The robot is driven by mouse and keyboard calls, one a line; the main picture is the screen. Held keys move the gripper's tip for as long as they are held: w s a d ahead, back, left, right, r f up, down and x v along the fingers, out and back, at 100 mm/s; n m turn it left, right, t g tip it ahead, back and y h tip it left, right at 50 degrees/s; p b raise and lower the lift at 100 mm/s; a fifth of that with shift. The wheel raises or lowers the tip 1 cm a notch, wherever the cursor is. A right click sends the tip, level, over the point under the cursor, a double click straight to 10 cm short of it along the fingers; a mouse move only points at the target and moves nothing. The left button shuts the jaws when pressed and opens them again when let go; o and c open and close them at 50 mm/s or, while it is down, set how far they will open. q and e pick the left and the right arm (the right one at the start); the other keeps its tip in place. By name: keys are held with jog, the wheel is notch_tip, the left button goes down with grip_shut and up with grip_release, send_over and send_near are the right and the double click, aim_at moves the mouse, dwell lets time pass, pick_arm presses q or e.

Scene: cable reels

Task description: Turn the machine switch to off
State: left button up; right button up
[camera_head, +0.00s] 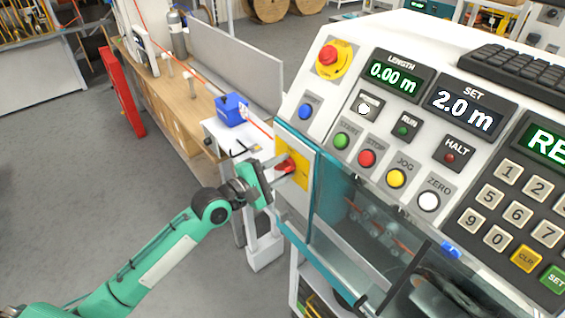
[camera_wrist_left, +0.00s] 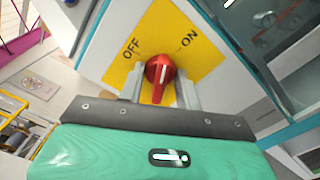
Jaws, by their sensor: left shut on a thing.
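The machine switch is a red rotary knob (camera_wrist_left: 160,72) on a yellow plate (camera_wrist_left: 183,30) marked OFF and ON. In the left wrist view OFF is at the upper left and ON at the upper right. The knob's white line points up, between the two marks. My left gripper (camera_wrist_left: 160,90) has a finger on each side of the knob and is shut on it. In the head view the knob (camera_head: 285,166) is partly covered by my left gripper (camera_head: 274,174). My right gripper is not in view.
The machine's control panel (camera_head: 335,110) has several buttons, a red emergency stop (camera_head: 329,56) and lit displays, LENGTH 0.00 m and SET 2.0 m. A wooden bench (camera_head: 160,90) with a blue device (camera_head: 232,109) stands behind. Open floor lies left.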

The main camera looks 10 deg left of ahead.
pick_arm(q)
jog(key=shift+r+n+p, duration=0.1)
jog(key=shift+n+p, duration=0.9)
jog(key=shift+n, duration=0.3)
jog(key=shift+n+p, duration=1.05)
jog(key=shift+n, duration=0.25)
jog(key=shift+n+p, duration=1.25)
jog(key=shift+n, duration=0.35)
jog(key=shift+n+p, duration=1.05)
jog(key=shift+n, duration=0.35)
jog(key=o, duration=0.7)
jog(key=shift+o, duration=0.2)
